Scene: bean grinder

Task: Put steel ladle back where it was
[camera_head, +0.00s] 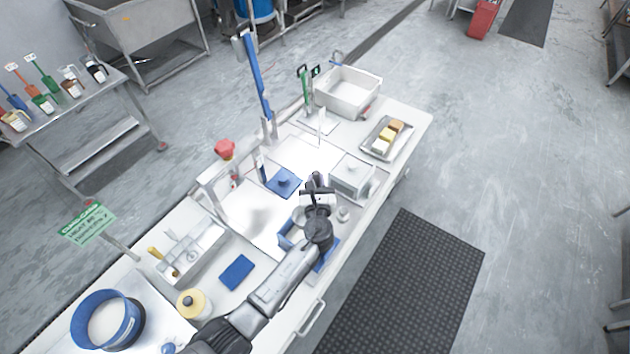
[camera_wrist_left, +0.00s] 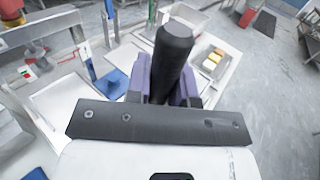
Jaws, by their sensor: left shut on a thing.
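My left gripper (camera_head: 317,198) is over the front half of the white table, just left of a pale lidded box (camera_head: 352,178). In the left wrist view my left gripper (camera_wrist_left: 166,92) has its purple fingers shut on a thick black handle (camera_wrist_left: 173,48), which points up and away. The handle looks like the steel ladle's; its steel bowl is hidden from both views. A blue bin or holder (camera_head: 288,234) is partly hidden under my left arm. My right gripper is not in view.
A white tub (camera_head: 347,90) and a tray of yellow and orange blocks (camera_head: 391,139) stand at the far end. A tall blue post (camera_head: 256,75) rises at the back.

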